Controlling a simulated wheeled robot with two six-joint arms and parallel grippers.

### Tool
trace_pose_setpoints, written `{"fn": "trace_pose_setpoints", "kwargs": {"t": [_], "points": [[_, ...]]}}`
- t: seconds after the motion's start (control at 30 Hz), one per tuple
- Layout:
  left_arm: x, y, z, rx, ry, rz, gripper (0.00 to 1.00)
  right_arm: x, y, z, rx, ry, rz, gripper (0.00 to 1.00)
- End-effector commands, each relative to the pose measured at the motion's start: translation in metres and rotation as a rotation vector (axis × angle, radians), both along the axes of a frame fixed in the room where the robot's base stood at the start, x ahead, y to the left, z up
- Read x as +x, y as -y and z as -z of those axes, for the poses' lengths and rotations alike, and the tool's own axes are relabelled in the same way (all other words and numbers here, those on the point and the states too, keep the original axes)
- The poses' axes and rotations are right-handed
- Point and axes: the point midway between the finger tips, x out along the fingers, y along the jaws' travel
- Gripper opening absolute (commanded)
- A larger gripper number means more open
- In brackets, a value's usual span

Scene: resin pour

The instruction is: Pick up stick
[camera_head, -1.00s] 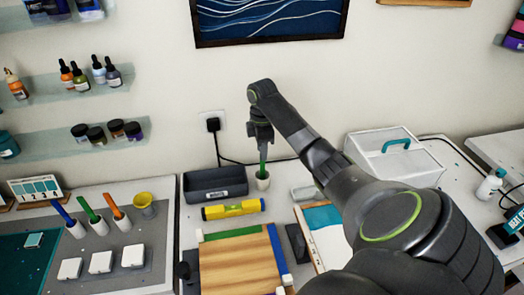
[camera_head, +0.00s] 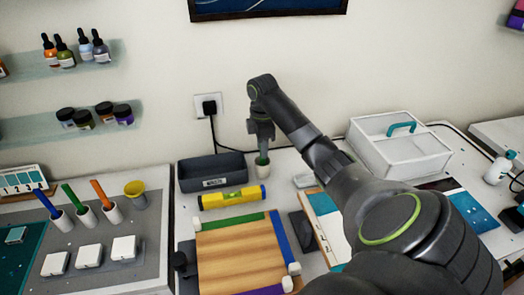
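A green stick (camera_head: 262,154) stands upright in a small white cup (camera_head: 262,170) at the back of the table. My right gripper (camera_head: 262,143) points straight down at the stick's upper part. It hides the top of the stick, and only a short green length shows between gripper and cup. I cannot tell whether the fingers are closed on it. Blue (camera_head: 45,203), green (camera_head: 74,198) and orange (camera_head: 100,193) sticks lean in white cups on the left table. My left gripper is out of view.
A dark grey bin (camera_head: 212,172) and a yellow level (camera_head: 230,197) lie left of the cup. A wooden board (camera_head: 238,255) with coloured edges lies in front. A socket with a plug (camera_head: 209,106) is on the wall.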

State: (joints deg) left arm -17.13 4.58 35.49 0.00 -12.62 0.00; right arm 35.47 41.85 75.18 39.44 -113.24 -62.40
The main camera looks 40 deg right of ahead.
Motion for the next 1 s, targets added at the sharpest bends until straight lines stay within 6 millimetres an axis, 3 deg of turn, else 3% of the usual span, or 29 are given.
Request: {"fn": "trace_pose_setpoints", "kwargs": {"t": [0.07,0.33,0.6,1.0], "points": [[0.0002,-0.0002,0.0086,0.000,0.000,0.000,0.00,-0.0002,0.0001,0.0071,0.000,0.001,-0.002,0.32],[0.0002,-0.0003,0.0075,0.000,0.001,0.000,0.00,-0.0004,0.0001,0.0056,0.000,0.000,-0.002,0.32],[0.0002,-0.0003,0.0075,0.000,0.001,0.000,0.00,-0.0003,0.0002,0.0058,0.000,0.000,-0.002,0.00],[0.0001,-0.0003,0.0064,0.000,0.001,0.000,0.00,-0.0004,0.0001,0.0039,0.000,0.000,-0.002,0.00]]}}
